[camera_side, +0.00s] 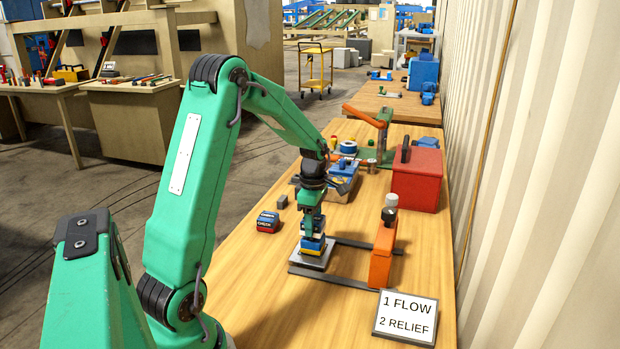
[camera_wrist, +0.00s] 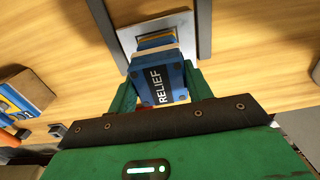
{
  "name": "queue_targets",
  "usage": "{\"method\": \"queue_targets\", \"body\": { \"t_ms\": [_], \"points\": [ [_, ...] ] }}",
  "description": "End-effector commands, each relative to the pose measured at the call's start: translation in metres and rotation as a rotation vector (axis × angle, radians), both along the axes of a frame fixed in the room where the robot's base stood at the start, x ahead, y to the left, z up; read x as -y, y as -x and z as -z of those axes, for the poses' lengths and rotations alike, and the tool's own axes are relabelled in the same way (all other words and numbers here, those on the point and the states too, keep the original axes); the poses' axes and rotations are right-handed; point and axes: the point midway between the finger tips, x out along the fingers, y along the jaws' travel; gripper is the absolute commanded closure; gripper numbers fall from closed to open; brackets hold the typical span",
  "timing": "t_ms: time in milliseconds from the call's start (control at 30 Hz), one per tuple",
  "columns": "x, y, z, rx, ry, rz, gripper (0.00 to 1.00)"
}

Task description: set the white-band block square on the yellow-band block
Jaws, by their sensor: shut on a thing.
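My gripper (camera_side: 312,224) is shut on a blue block labelled RELIEF (camera_wrist: 160,76), which sits between its two green fingers in the wrist view. A pale band shows along that block's far edge. In the side view the held block (camera_side: 313,236) is directly above the blue yellow-band block (camera_side: 313,247). The two look stacked closely; I cannot tell whether they touch. The yellow-band block also shows in the wrist view (camera_wrist: 156,40), largely hidden by the held block. It rests on a pale square plate (camera_side: 309,262). The exact squareness of the pair is unclear.
A red and blue block (camera_side: 268,222) lies left of the plate. An orange upright piece (camera_side: 382,256) stands to the right, near dark rails (camera_side: 335,279). A sign reading 1 FLOW, 2 RELIEF (camera_side: 406,317) is in front. A red box (camera_side: 417,182) stands behind.

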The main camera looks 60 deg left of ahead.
Motion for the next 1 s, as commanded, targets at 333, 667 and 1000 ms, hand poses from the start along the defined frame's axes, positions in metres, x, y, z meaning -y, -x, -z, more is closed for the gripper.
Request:
{"method": "queue_targets", "body": {
  "t_ms": [333, 667, 1000],
  "points": [
    [-0.0001, -0.0004, 0.009, 0.001, -0.001, 0.0, 0.86],
    [0.0001, -0.0001, 0.0124, 0.001, -0.001, 0.0, 0.32],
    [0.0001, 0.0, 0.0118, 0.0, 0.0, 0.0, 0.28]
  ]
}}
